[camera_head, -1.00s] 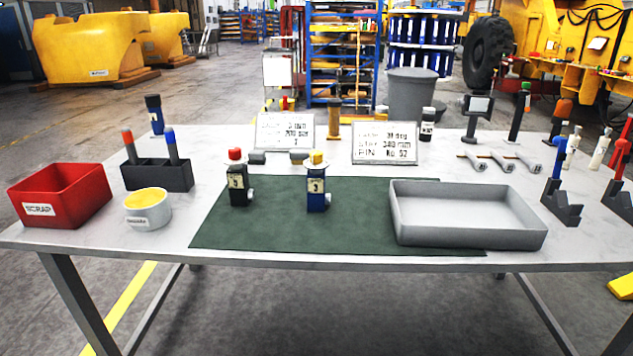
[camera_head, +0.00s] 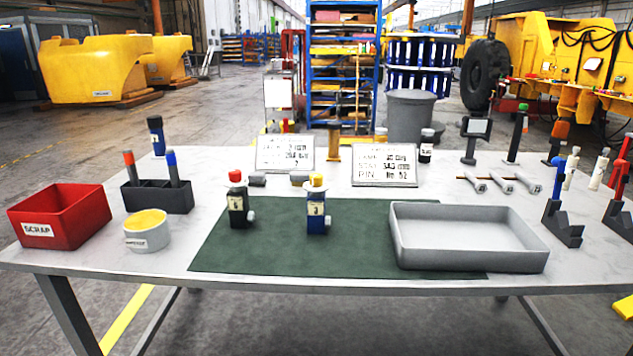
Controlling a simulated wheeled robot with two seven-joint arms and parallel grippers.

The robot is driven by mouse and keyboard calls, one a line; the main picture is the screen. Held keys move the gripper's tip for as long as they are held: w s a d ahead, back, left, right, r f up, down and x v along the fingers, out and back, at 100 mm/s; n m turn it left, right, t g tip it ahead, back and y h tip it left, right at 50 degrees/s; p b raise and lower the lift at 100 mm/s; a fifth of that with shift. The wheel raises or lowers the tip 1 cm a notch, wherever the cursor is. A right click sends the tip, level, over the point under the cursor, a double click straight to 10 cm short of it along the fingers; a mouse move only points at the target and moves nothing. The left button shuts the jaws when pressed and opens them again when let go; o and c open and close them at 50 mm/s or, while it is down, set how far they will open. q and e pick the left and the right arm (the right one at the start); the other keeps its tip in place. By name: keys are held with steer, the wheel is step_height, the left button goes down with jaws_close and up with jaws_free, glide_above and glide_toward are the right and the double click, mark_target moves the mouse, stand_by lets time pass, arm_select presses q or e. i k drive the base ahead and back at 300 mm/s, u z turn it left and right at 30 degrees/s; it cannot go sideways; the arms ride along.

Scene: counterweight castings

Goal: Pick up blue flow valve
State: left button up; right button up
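The blue flow valve (camera_head: 317,213) stands upright on the green mat (camera_head: 280,258). It has a blue body, a yellow cap, a pale label and a small light knob low on its right side. A black valve with a red cap (camera_head: 237,206) stands upright to its left on the same mat, a clear gap apart. Neither of my grippers shows in the head view.
A grey tray (camera_head: 470,259) covers the mat's right part. Left are a red scrap bin (camera_head: 68,228), a white tub (camera_head: 147,239) and a dark marker holder (camera_head: 158,198). Two signs (camera_head: 285,155) stand behind. The mat's front is clear.

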mark_target(318, 222)
steer(key=u, duration=0.15)
steer(key=i, duration=0.95)
steer(key=z, duration=0.25)
